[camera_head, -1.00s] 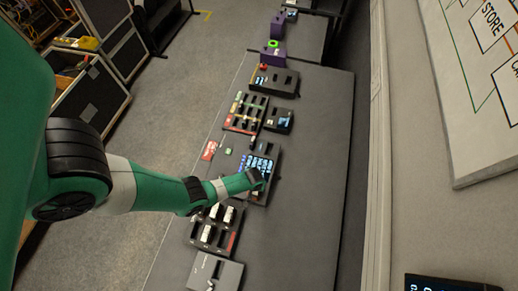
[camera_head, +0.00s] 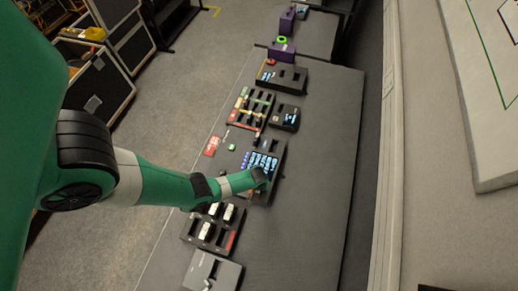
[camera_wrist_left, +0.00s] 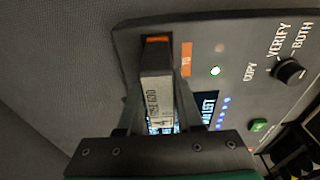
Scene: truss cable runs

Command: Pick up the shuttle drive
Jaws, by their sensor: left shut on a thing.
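The shuttle drive (camera_wrist_left: 156,90) is a small grey block with a printed label, seen in the left wrist view. My left gripper (camera_wrist_left: 158,108) is shut on it, one finger on each side. The far end of the drive is by an orange-edged slot (camera_wrist_left: 157,40) marked TO on a dark copier box (camera_wrist_left: 215,48). I cannot tell how deep the drive sits in the slot. In the head view my left gripper (camera_head: 262,178) is over the copier box (camera_head: 275,150) and hides part of it. My right gripper is not in view.
The copier box has a knob (camera_wrist_left: 289,71), a green button (camera_wrist_left: 259,125) and a lit screen (camera_wrist_left: 208,110). A tray with white blocks (camera_head: 212,228) stands in front, and slotted trays (camera_head: 250,108) stand behind. The table's right side (camera_head: 325,150) is clear.

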